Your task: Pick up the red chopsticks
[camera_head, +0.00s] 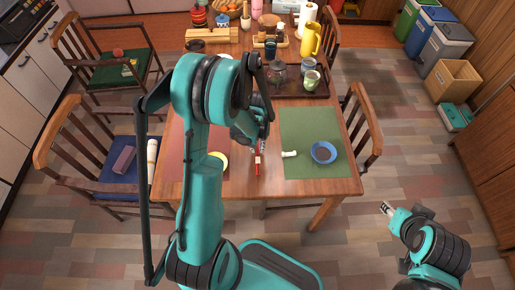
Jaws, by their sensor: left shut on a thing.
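The red chopsticks (257,168) show as a narrow red strip with a pale band, at the near part of the wooden table, between the red mat and the green mat. My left gripper (257,147) is over their far end and is shut on them. The far part of the chopsticks is hidden by the gripper, and I cannot tell whether they are clear of the table. My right gripper (387,208) is off the table at the lower right, away from the chopsticks. Its fingers are too small to tell open from shut.
A blue bowl (323,152) and a small white item (289,154) lie on the green mat (300,123). A dark tray (290,92) with cups and a jar stands farther back. Chairs flank the table (285,188).

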